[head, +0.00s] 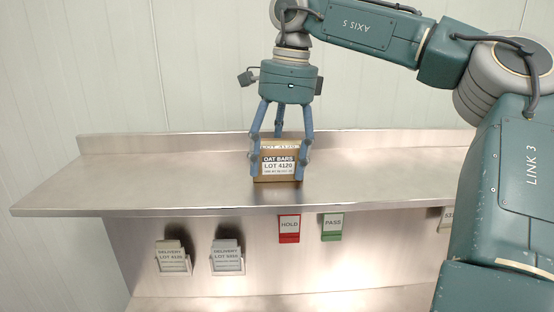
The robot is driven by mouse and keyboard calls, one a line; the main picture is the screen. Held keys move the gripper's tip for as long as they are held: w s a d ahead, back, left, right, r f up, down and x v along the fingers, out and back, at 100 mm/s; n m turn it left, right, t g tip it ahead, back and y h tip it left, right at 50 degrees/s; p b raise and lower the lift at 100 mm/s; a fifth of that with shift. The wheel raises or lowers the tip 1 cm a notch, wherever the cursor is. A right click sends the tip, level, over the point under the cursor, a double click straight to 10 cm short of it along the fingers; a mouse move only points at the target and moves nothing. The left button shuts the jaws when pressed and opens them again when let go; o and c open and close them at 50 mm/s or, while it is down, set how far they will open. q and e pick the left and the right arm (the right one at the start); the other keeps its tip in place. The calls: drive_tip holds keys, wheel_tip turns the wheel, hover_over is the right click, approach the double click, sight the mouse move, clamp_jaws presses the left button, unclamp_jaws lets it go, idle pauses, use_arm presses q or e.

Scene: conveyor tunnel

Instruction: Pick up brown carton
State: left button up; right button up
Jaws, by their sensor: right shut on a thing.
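The brown carton (277,177) stands upright on the steel shelf, its front label reading "OAT BARS LOT 4120". My right gripper (279,165) points down over the carton from above, with its blue fingers shut on the carton's sides. The carton's underside looks at or very near the shelf surface; I cannot tell whether there is a gap. Parts of its sides and top are hidden behind the fingers. My left gripper is not in view.
The steel shelf (150,180) is otherwise clear, with a low raised back edge before a pale panelled wall. Below its front edge hang a red HOLD tag (289,227), a green PASS tag (332,226) and two delivery-slip holders (172,257), (227,256). My right arm fills the right side.

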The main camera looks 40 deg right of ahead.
sight(277, 145)
wheel_tip(277, 145, up, 10)
drive_tip(key=shift+b, duration=0.5)
